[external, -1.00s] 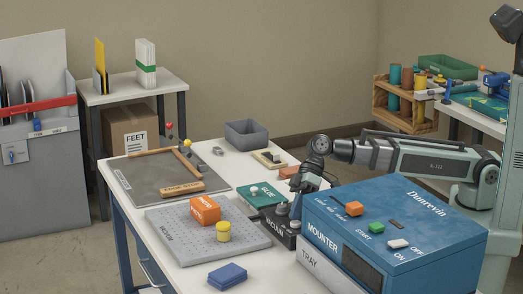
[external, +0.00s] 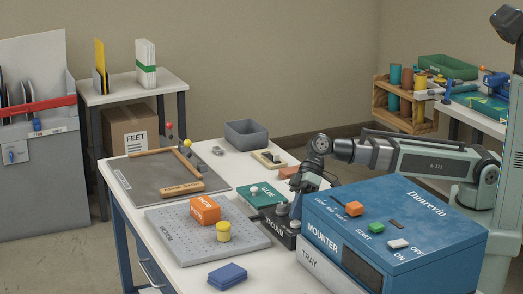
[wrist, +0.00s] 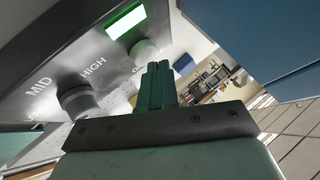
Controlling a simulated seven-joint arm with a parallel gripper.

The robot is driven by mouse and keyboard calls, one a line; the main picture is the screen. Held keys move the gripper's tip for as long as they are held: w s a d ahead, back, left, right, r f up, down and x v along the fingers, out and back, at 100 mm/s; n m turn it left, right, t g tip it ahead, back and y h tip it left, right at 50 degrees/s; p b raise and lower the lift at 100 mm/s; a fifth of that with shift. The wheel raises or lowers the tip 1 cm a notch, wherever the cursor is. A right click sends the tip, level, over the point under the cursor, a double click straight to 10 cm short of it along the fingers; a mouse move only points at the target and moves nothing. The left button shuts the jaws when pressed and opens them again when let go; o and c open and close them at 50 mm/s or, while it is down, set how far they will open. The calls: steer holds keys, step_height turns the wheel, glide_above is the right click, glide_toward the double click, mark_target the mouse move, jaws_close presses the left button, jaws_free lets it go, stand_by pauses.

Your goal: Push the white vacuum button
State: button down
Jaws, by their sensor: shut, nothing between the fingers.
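The black vacuum box (external: 273,228) stands at the right of the worktable, against the blue mounter. Its panel fills the left of the wrist view (wrist: 35,65), with MID and HIGH lettering and a grey dial knob (wrist: 78,103). A pale round button (wrist: 144,49) shows beyond the knob, beside a lit green window (wrist: 126,22). My gripper (wrist: 160,68) is shut and empty, its green fingertips just in front of the pale button. I cannot tell whether they touch it. In the external view my gripper (external: 297,207) is over the box, partly hidden by the mounter.
The large blue mounter (external: 400,225) stands close on the right of my gripper. A green glue box (external: 262,194) is just left of it. A perforated vacuum plate (external: 180,240) carries an orange block and a yellow cylinder. A grey bin (external: 246,134) stands behind.

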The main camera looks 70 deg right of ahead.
steer(key=shift+r, duration=0.4)
steer(key=shift+r, duration=0.15)
step_height(320, 180, up, 6)
steer(key=shift+f, duration=0.15)
stand_by(0.5)
